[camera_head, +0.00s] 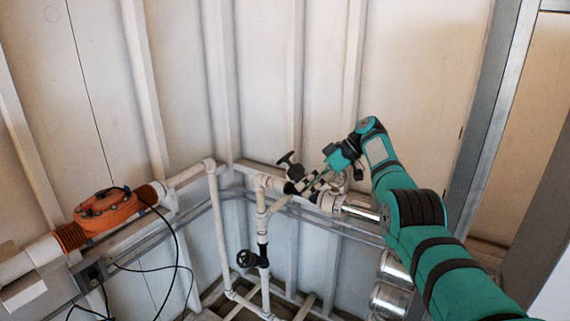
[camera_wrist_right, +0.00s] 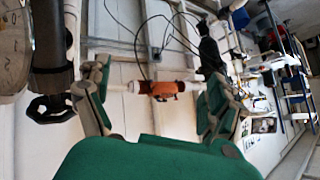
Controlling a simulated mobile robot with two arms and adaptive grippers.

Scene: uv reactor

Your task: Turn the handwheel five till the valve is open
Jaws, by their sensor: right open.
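Two small black handwheels show in the head view, and I cannot tell by label which is handwheel five. The upper handwheel (camera_head: 287,160) sits on the white pipe by my right gripper (camera_head: 307,182). The lower handwheel (camera_head: 247,258) is on a vertical pipe below and to the left. In the right wrist view a black handwheel (camera_wrist_right: 50,108) is at the left, outside and beside one finger. My right gripper (camera_wrist_right: 158,78) is open, with nothing between its fingers. Whether a finger touches the handwheel cannot be told. My left gripper is not in view.
An orange reactor unit (camera_head: 105,210) with black cables is on the pipe at the left. White pipes run along the panelled wall (camera_head: 185,80). Metal cylinders (camera_head: 390,300) stand below my right arm.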

